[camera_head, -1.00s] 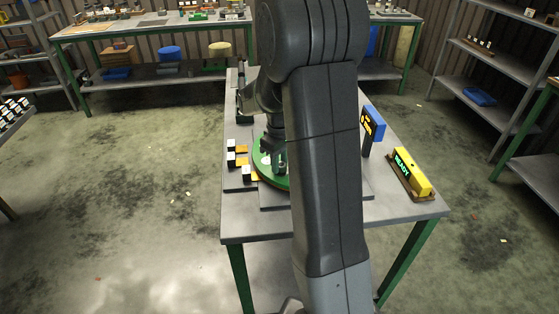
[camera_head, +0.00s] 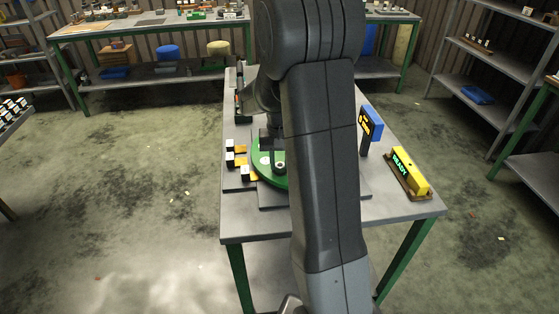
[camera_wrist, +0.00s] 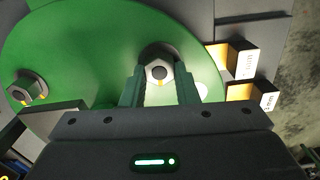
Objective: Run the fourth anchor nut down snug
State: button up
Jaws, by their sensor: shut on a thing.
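A green round plate (camera_wrist: 85,45) fills much of the wrist view; in the head view the plate (camera_head: 262,172) sits on the workbench, partly behind my arm. My gripper (camera_wrist: 160,78) has its two green fingers on either side of an anchor nut (camera_wrist: 158,72), shut on it. A second nut (camera_wrist: 27,91) with an orange mark sits at the plate's left. In the head view my arm hides most of the gripper.
Blocks with white, black and orange faces (camera_wrist: 236,58) stand beside the plate, close to the gripper. In the head view a blue-backed display (camera_head: 370,122) stands at right, and a yellow box reading READY (camera_head: 410,173) lies near the bench's right edge. The bench's front strip is clear.

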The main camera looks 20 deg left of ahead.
jog(key=shift+m, duration=0.6)
jog(key=o, duration=1)
notch_tip(320, 180, up, 14)
jog(key=shift+f, duration=0.15)
notch_tip(320, 180, down, 14)
jog(key=shift+r, duration=0.1)
dwell(0.7)
jog(key=shift+r, duration=0.15)
